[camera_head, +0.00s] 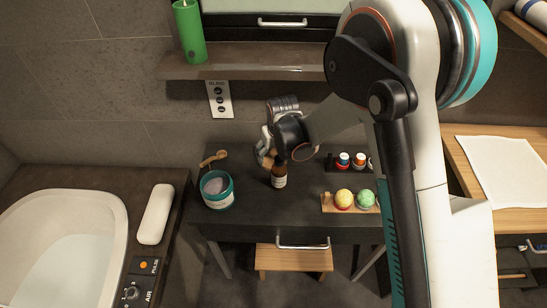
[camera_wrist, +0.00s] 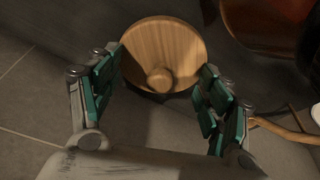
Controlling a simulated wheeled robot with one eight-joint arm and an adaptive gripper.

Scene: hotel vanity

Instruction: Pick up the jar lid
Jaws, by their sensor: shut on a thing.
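The jar lid is a round wooden disc with a small knob. In the wrist view the lid (camera_wrist: 172,45) sits between the two finger pads of my gripper (camera_wrist: 161,68), with its knob facing the camera. My gripper (camera_head: 268,148) is shut on the lid by its edges. In the head view only a small tan part of the lid (camera_head: 267,160) shows below my gripper, behind the brown bottle. The teal jar (camera_head: 217,202) stands open-topped on the dark table to the left of my gripper, with a grey inside.
A brown bottle (camera_head: 279,180) with a pale label stands close in front of my gripper. A wooden brush-like item (camera_head: 213,158) lies behind the jar. Bath balls (camera_head: 344,199) on a wooden tray and small bottles (camera_head: 343,160) are to the right. A shelf (camera_head: 245,66) overhangs behind.

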